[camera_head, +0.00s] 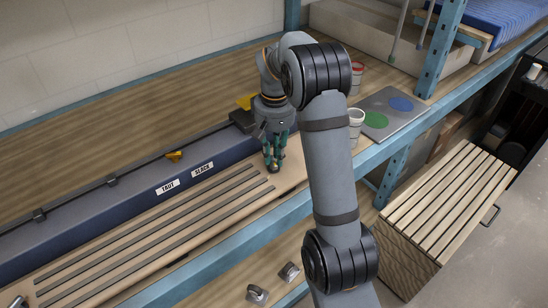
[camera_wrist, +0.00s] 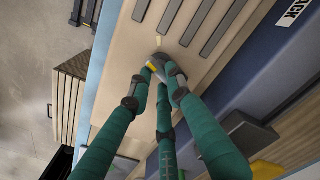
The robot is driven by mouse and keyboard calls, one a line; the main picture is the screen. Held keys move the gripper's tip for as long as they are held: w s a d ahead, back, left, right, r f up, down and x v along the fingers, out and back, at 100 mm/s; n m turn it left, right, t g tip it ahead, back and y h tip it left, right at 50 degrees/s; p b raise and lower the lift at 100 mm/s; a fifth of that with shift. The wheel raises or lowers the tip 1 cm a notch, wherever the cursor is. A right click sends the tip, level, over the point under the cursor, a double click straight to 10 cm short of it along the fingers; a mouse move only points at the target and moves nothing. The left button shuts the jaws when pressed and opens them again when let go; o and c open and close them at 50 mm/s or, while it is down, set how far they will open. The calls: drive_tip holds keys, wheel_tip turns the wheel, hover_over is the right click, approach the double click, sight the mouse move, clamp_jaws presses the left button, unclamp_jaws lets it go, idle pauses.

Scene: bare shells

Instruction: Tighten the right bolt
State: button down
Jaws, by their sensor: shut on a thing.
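My gripper (camera_head: 273,168) points down at the right end of the slatted wooden board. In the wrist view my gripper (camera_wrist: 157,76) has its green fingers closed around a small grey piece (camera_wrist: 161,57), which seems to be the right bolt. The fingers hide most of it, and a yellow mark shows beside it. A yellow pointer (camera_head: 174,156) sits on a dark line along the blue beam (camera_head: 130,200). The labels TAUT (camera_head: 167,187) and SLACK (camera_head: 202,169) are on the beam's face. I cannot tell which label the pointer indicates.
A white cup (camera_head: 356,118) and a grey board (camera_head: 389,112) with green and blue discs stand to the right. Two small metal pieces (camera_head: 257,293) (camera_head: 289,271) lie on the lower shelf. A slatted crate (camera_head: 440,200) stands at the right. A blue post (camera_head: 440,50) rises behind.

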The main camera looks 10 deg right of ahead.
drive_tip(key=m+b, duration=0.1)
drive_tip(key=m, duration=0.3)
drive_tip(key=shift+d+f+m+b, duration=0.1)
drive_tip(key=shift+m+b, duration=0.2)
drive_tip(key=shift+b, duration=0.05)
drive_tip(key=shift+s+m+b, duration=0.15)
drive_tip(key=shift+m+b, duration=0.4)
drive_tip(key=shift+m, duration=1.25)
drive_tip(key=c, duration=1.6)
unclamp_jaws()
drive_tip(key=shift+r, duration=0.2)
wheel_tip(320, 180, up, 12)
drive_tip(key=shift+f, duration=0.1)
